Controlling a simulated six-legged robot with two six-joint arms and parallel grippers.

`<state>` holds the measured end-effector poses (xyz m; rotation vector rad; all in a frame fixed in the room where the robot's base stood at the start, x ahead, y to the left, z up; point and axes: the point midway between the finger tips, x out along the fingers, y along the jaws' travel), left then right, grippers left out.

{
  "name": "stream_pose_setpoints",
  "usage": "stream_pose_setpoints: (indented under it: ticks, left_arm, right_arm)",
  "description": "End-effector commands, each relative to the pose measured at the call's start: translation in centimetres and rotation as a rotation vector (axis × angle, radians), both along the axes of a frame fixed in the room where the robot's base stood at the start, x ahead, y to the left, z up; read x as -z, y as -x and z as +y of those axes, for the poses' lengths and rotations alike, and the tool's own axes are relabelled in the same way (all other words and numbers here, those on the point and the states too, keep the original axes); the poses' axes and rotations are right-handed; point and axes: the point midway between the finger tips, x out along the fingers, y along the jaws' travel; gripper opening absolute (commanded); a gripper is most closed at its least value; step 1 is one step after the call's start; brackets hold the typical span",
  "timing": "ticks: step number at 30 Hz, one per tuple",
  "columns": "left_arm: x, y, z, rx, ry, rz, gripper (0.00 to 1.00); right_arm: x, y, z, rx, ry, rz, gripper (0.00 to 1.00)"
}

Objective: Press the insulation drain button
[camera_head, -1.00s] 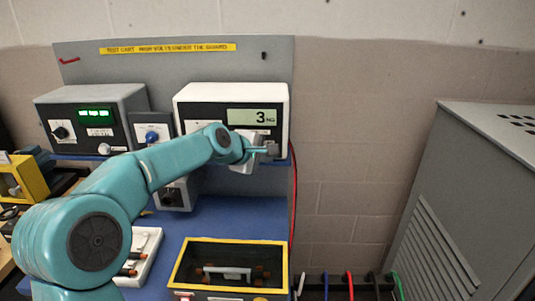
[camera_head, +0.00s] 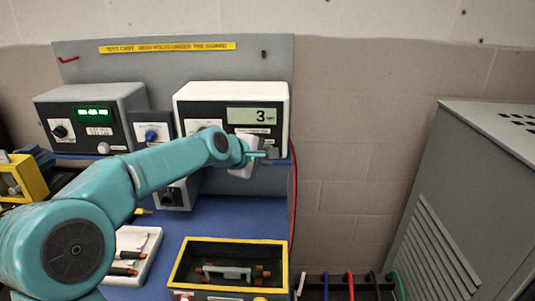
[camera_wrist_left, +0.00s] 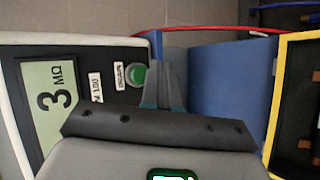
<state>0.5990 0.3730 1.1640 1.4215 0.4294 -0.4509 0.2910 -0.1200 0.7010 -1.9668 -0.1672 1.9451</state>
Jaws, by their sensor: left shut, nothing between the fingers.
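The white-framed meter box (camera_head: 225,91) stands on the blue shelf, its display (camera_head: 251,116) reading 3. In the left wrist view the display (camera_wrist_left: 57,95) reads 3 MΩ. A round green button (camera_wrist_left: 137,75) sits on the meter's dark front panel beside small labels too blurred to read surely. My left gripper (camera_head: 273,153) is shut and empty in front of the lower right of this panel. Its fingertips (camera_wrist_left: 165,68) show just right of the green button in the wrist view; I cannot tell whether they touch. In the head view my wrist hides the button. My right gripper is out of view.
A grey unit with a green display (camera_head: 95,113) and a blue-knob box (camera_head: 151,135) stand left. A yellow-rimmed box (camera_head: 180,262) sits below on the blue surface. A red cable (camera_head: 293,200) hangs at the board's right edge. A grey cabinet (camera_head: 440,210) stands right.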

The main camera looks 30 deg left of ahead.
Motion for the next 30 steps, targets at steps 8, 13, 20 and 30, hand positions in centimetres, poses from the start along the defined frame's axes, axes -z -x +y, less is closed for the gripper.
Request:
stream_pose_setpoints:
  ticks: [8, 13, 20, 30]
  left_arm:
    - [-0.1, 2.7, -1.7, 0.002, -0.001, -0.001, 0.00]
    - [-0.1, 4.1, -2.5, 0.000, -0.001, -0.001, 0.00]
    - [0.0, 4.7, -2.9, 0.000, -0.001, -0.001, 0.00]
    - [0.0, 4.7, -2.9, 0.000, -0.001, -0.001, 0.00]
  right_arm:
    - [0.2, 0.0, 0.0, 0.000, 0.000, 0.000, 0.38]
    - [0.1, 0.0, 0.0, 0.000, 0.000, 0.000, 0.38]
    - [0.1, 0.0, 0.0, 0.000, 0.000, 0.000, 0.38]
    - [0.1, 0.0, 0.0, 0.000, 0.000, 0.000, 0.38]
